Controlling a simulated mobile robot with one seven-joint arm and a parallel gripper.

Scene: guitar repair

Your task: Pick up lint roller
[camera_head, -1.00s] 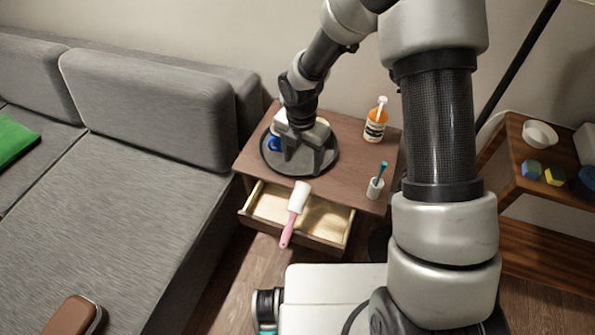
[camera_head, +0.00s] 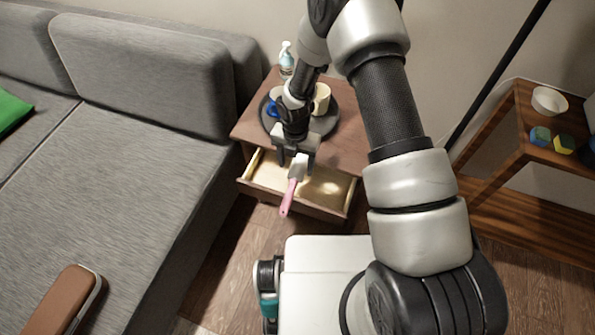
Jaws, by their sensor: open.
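The lint roller (camera_head: 290,190) has a pink handle and a white roller head. It lies across the open drawer (camera_head: 323,207) of the wooden side table, with its handle sticking out over the drawer's front edge. My gripper (camera_head: 294,165) is open and points down over the roller head. Its fingers appear on either side of the white head and hide part of it. I cannot tell whether they touch it.
On the side table (camera_head: 345,150), a dark round tray (camera_head: 328,124) holds a blue cup (camera_head: 272,108) and a cream mug (camera_head: 321,99). A clear pump bottle (camera_head: 286,60) stands behind. A grey sofa (camera_head: 120,190) is left; a wooden shelf (camera_head: 505,165) is right.

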